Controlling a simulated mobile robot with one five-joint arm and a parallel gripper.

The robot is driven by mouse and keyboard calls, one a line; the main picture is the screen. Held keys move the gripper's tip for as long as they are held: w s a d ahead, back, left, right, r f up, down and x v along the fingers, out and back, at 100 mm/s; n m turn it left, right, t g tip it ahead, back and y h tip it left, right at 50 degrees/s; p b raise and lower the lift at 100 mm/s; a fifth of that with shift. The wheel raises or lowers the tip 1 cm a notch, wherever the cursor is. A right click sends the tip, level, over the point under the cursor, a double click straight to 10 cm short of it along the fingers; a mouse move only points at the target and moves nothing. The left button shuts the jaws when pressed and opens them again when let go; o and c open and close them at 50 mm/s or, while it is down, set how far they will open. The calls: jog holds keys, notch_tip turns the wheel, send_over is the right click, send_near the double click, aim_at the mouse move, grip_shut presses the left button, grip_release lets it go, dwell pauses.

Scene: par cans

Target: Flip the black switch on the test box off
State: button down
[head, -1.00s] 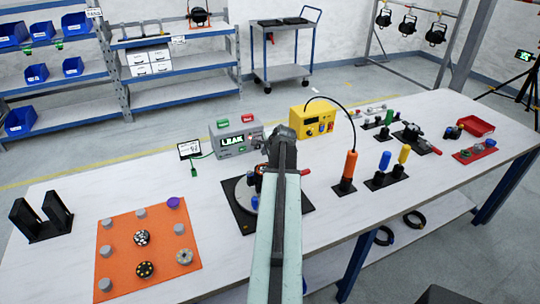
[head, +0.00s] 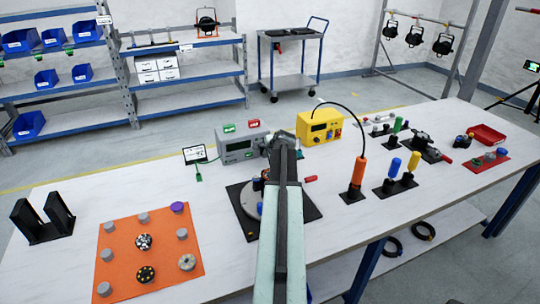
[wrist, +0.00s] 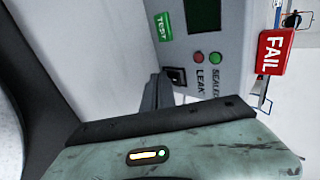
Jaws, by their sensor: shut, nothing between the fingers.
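The grey test box (head: 238,147) stands at the back of the table, left of the yellow box. In the wrist view the test box (wrist: 225,75) shows sideways with a blank dark screen (wrist: 204,15), a green TEST button and a red FAIL sign (wrist: 275,50). Its black switch (wrist: 176,77) is beside the LEAK and SEALED lamps. My gripper (wrist: 160,88) is shut and empty, its tip right beside the switch; I cannot tell if they touch. In the head view my gripper (head: 281,143) covers the box's right end and hides the switch.
The yellow box (head: 322,127) stands close on the right. A black plate with a round disc (head: 245,205) lies under my arm. An orange screwdriver-like tool (head: 357,172) stands to the right. An orange mat (head: 125,262) with several pucks lies front left.

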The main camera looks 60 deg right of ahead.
jog(key=shift+r+p, duration=0.9)
jog(key=shift+s+r, duration=0.1)
jog(key=shift+s, duration=0.05)
jog(key=p+v, duration=0.5)
jog(key=v, duration=0.2)
jog(key=shift+s, duration=0.15)
jog(key=shift+a+r, duration=0.1)
